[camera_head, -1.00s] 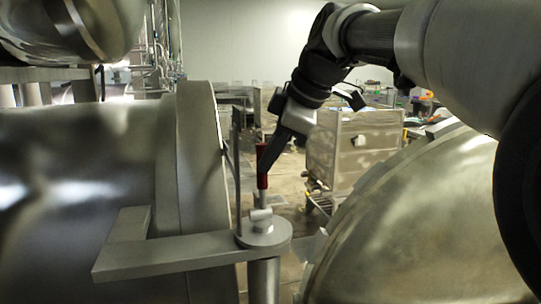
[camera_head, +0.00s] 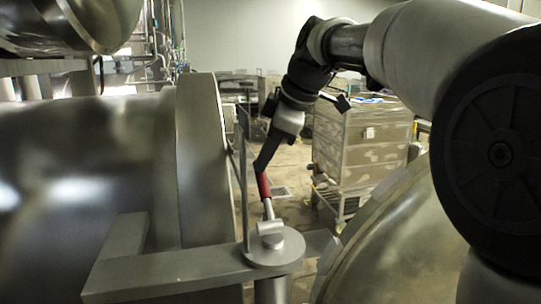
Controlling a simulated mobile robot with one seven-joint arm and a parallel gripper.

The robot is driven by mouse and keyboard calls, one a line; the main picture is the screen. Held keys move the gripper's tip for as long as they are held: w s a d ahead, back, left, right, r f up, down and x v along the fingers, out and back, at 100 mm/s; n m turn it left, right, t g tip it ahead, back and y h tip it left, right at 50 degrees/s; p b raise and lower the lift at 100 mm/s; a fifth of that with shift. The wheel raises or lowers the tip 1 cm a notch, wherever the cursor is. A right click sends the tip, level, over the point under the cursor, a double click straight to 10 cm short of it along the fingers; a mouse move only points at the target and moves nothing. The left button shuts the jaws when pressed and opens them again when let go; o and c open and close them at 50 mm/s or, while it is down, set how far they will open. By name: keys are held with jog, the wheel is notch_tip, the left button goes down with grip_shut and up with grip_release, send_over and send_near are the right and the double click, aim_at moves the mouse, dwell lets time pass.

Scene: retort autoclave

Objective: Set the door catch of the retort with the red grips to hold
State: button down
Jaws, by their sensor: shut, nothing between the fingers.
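The door catch lever has a red grip (camera_head: 264,187) on a thin metal rod. The rod rises from a round pivot hub (camera_head: 273,247) on the flat metal bracket (camera_head: 180,272) and tilts to the left. My gripper (camera_head: 259,166) is shut with nothing between its fingers. Its tip is at the upper end of the red grip and appears to touch it. The fingertips are small and partly dark here. The large metal retort body (camera_head: 90,190) with its thick rim (camera_head: 205,160) is at left. The rounded retort door (camera_head: 400,245) is at lower right.
A thin upright bar (camera_head: 243,190) stands close to the left of the lever. Another metal vessel (camera_head: 75,25) hangs at upper left. Open floor shows between rim and cart.

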jog(key=shift+w+a+f, duration=0.2)
jog(key=shift+w+f, duration=0.45)
jog(key=shift+f, duration=0.05)
jog(key=shift+w+a+f, duration=0.15)
jog(key=shift+w+f, duration=0.5)
jog(key=shift+f+b, duration=0.15)
jog(key=shift+b, duration=0.15)
